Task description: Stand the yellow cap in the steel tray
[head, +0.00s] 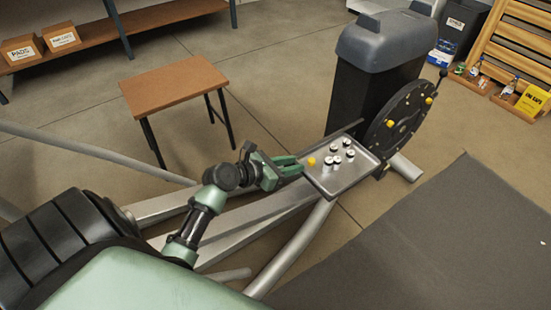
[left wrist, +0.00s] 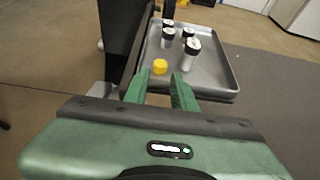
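The yellow cap (head: 311,161) is inside the steel tray (head: 345,182), near the edge closest to my left gripper. It also shows in the left wrist view (left wrist: 160,66), just beyond the fingertips. My left gripper (head: 300,165) is at that tray edge with its green fingers apart. In the left wrist view the gap between the fingers (left wrist: 159,82) is empty and faces the cap, which is not held. The tray's rim (left wrist: 236,84) shows right of the fingers. My right gripper is not in view.
Several white-and-black cylinders (head: 336,160) stand in the tray beyond the cap. The elliptical's black disc (head: 402,116) with yellow knobs and its dark housing (head: 365,95) stand close behind the tray. A small brown table (head: 175,86) stands at the left. A dark mat (head: 450,240) lies at right.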

